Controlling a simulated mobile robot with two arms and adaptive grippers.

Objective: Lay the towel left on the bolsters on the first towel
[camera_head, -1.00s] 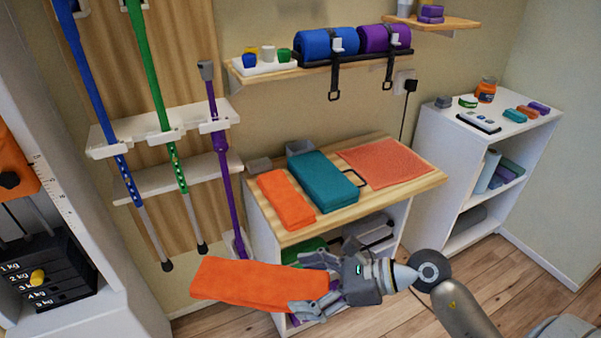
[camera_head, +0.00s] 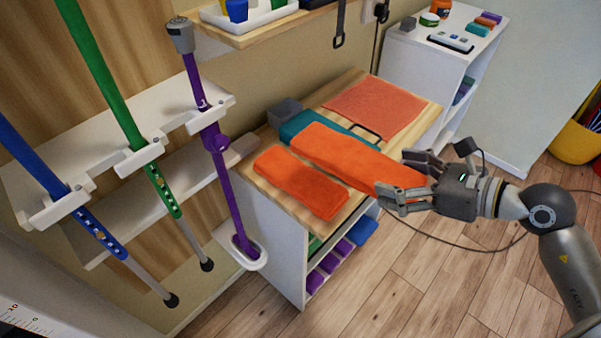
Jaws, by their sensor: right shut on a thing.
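My right gripper (camera_head: 408,178) is shut on the right end of a long folded orange towel (camera_head: 345,155). The held towel reaches left over the cabinet top and covers much of a teal folded item (camera_head: 296,124). Whether it touches the teal item I cannot tell. A second folded orange towel (camera_head: 300,183) lies flat on the wooden cabinet top (camera_head: 428,112), just left of and nearer than the held one. The bolsters are out of the frame. My left gripper is not in view.
A coral mat (camera_head: 374,108) lies at the back of the cabinet top, and a grey box (camera_head: 284,112) stands at its far left corner. A purple crutch (camera_head: 222,165) stands close to the cabinet's left side. Floor (camera_head: 400,270) in front is clear.

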